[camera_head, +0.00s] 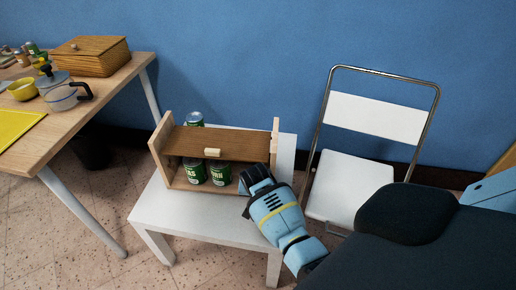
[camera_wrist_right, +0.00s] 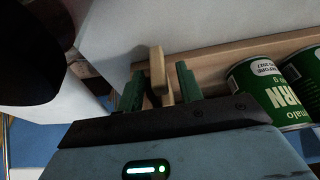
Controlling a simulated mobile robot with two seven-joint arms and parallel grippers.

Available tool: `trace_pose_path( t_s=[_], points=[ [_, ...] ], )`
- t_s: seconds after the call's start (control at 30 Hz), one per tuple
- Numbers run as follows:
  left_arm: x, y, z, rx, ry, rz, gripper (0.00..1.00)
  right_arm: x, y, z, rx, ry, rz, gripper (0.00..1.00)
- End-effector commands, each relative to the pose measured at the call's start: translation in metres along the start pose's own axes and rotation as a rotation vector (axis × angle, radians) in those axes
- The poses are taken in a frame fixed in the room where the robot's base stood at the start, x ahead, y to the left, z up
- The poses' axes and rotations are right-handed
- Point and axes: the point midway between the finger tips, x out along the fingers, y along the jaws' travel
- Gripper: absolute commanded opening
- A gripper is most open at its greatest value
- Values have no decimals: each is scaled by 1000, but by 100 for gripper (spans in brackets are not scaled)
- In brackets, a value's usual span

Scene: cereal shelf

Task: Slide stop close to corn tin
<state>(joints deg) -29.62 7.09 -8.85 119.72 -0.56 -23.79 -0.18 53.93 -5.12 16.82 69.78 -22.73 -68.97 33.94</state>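The corn tin (camera_head: 219,172) is green and stands upright in the small wooden shelf (camera_head: 180,182), beside another green tin (camera_head: 194,171). The corn tin also shows at the right of the wrist view (camera_wrist_right: 268,92). My right gripper (camera_head: 256,180) is at the shelf's lower right front corner, right of the corn tin. In the wrist view its two green fingers (camera_wrist_right: 158,88) are apart, with a light wooden piece (camera_wrist_right: 157,70), seemingly the stop, between them. Gaps show on both sides of it. In the head view my gripper hides this piece. My left gripper is not in view.
The shelf stands on a white table (camera_head: 190,216). A brown board with a pale knob (camera_head: 212,153) spans its upper front; another tin (camera_head: 195,119) is behind it. A white folding chair (camera_head: 352,185) stands right. A desk (camera_head: 75,112) with a teapot (camera_head: 60,92) stands left.

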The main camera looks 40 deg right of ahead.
Motion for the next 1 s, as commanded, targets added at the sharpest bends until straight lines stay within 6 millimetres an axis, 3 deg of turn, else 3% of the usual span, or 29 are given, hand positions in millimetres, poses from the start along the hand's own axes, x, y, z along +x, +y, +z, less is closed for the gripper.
trace_pose_path(
  t_s=[0.4,0.7,1.0],
  points=[
    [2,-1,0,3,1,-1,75,10,0,-1,1,1,-1,36],
    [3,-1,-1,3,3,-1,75,10,0,0,1,1,-1,0],
    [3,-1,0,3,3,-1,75,9,-1,0,0,0,-1,0]
  ],
)
